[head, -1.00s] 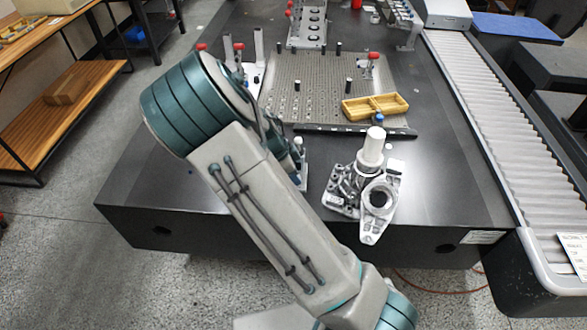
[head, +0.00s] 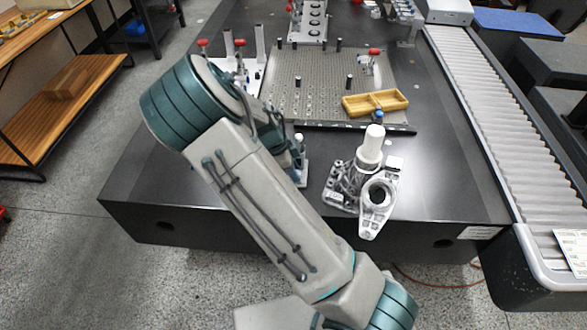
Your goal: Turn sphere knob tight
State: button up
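A small pale ball (head: 299,137) tops a short post (head: 302,172) on the dark table, just right of my forearm. I cannot tell for sure that this is the sphere with the knob, and no knob shows clearly on it. My arm crosses the view and covers the left side of the post. The end of my arm (head: 286,150) shows only in part, beside the post, behind my forearm. My fingers cannot be made out, nor whether they touch anything.
A grey casting with a white cylinder (head: 371,147) stands right of the post, near the front edge. Behind are a perforated plate (head: 315,80), a yellow two-part tray (head: 402,98) and red-knobbed clamps (head: 374,52). A roller conveyor (head: 490,110) runs along the right. The table's (head: 450,170) right front is clear.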

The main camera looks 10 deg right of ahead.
jog(key=o, duration=0.3)
